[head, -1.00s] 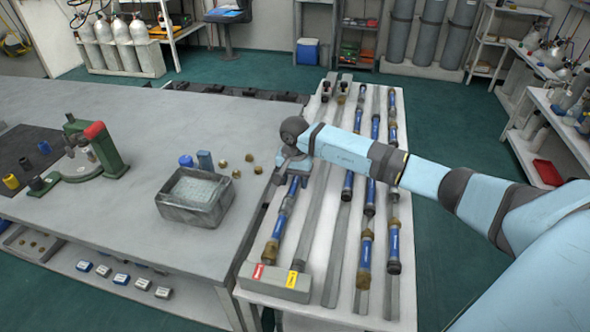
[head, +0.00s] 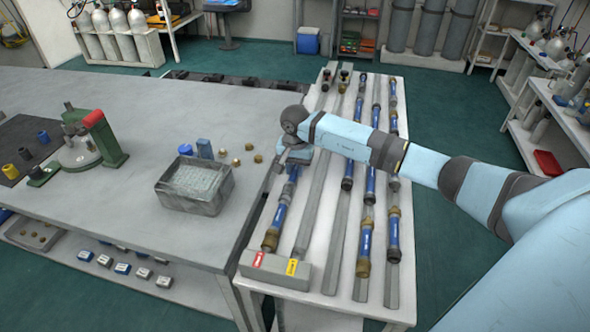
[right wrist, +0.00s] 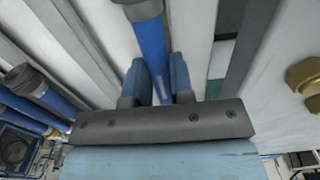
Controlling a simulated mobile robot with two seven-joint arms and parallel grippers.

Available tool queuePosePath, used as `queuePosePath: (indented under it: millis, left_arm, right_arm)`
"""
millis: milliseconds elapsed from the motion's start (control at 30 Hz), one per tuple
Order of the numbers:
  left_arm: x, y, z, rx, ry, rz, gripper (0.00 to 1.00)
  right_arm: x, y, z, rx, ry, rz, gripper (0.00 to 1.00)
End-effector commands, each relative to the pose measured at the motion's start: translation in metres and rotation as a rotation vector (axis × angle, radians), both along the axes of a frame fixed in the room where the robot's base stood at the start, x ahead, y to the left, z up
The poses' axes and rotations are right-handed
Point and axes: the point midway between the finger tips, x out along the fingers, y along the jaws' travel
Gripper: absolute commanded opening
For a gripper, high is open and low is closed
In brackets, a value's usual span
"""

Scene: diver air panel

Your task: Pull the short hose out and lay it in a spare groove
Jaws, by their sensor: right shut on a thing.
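A blue hose (head: 279,218) with a brass lower end lies along the leftmost grey groove of the white rack (head: 320,270). Its brass end is at the grey block (head: 262,270) with red and yellow labels; I cannot tell whether it is inside the block. My right gripper (head: 292,168) is shut on the blue hose at its upper part. In the right wrist view the hose (right wrist: 152,45) passes between the two fingers (right wrist: 157,85). The groove (head: 315,200) just to the right, ending at the yellow label, is bare along its middle and lower length. My left gripper is out of view.
Several other blue hoses (head: 365,235) with brass and dark ends lie in the grooves farther right. The grey bench (head: 120,215) on the left holds a grey tray (head: 168,200), brass fittings (head: 236,162) and a green press (head: 110,150).

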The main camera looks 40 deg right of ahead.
Motion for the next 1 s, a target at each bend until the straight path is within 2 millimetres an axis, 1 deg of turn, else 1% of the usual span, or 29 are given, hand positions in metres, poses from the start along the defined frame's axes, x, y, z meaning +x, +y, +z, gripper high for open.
queuePosePath:
  millis: [767, 1000]
  left_arm:
    - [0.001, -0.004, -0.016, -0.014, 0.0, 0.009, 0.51]
    - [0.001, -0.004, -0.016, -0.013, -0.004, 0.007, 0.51]
  right_arm:
    - [0.016, -0.019, 0.0, -0.001, -0.002, -0.001, 0.0]
    - [0.019, -0.023, 0.0, 0.0, -0.001, -0.001, 0.0]
